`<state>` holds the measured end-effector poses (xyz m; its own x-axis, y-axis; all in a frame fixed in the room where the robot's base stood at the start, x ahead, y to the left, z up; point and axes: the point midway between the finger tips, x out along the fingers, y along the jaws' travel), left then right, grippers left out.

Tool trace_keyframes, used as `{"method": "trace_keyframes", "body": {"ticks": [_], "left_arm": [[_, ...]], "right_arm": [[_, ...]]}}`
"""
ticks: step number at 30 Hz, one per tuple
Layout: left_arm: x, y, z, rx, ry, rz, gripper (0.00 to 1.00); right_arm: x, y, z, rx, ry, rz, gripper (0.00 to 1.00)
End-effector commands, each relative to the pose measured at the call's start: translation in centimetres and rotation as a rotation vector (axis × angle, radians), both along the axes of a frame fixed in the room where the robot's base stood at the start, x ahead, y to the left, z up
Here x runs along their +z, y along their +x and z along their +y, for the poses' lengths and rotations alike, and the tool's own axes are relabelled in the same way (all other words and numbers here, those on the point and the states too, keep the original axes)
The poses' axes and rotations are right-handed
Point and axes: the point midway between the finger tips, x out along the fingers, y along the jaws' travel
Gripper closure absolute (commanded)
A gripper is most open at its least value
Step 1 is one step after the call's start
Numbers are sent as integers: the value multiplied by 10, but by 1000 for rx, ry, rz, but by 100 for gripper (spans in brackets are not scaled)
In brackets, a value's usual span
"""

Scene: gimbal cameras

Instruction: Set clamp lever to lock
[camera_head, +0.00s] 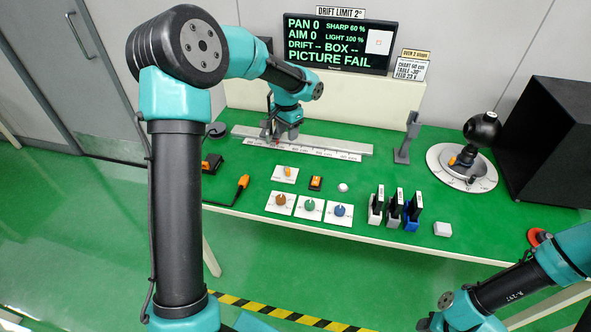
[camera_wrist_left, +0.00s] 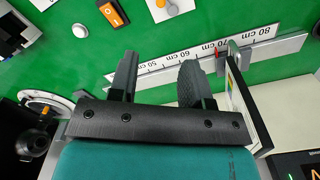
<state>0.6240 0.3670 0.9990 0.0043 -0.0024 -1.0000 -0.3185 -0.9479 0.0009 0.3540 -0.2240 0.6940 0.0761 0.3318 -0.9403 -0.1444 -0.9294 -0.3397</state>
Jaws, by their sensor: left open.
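My left gripper (camera_head: 283,130) is low over the left part of the rail (camera_head: 335,145). In the left wrist view its fingers (camera_wrist_left: 158,68) are apart with nothing between them, over the cm scale (camera_wrist_left: 165,66). A grey carriage with a red-orange piece (camera_wrist_left: 221,55) sits on the rail just beyond the right finger, beside an upright chart panel (camera_wrist_left: 247,110). A small orange lever (camera_head: 452,161) is on the round dial base (camera_head: 483,180) under a black ball-shaped device (camera_head: 482,130). No label tells which is the clamp lever.
A grey post (camera_head: 408,140) stands at the rail's right end. Knob cards (camera_head: 312,208), an orange switch (camera_head: 316,183) and upright modules (camera_head: 394,210) stand towards the front. A black box (camera_head: 550,140) is at the right. The screen (camera_head: 340,44) reads PICTURE FAIL.

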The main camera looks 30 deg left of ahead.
Motion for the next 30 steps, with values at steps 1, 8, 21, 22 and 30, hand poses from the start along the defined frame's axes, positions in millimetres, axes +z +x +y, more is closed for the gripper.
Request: {"method": "trace_keyframes", "body": {"ticks": [1, 8, 21, 22, 30], "left_arm": [[-1, 0, 0, -1, 1, 2, 56], [-3, -1, 0, -4, 2, 5, 56], [-58, -2, 0, -5, 2, 9, 56], [-63, -2, 0, -6, 2, 8, 56], [-109, -2, 0, -6, 3, 9, 56]], "right_arm": [[0, 0, 0, 0, 0, 0, 57], [0, 0, 0, 0, 0, 0, 57], [0, 0, 0, 0, 0, 0, 57], [0, 0, 0, 0, 0, 0, 57], [0, 0, 0, 0, 0, 0, 57]]}}
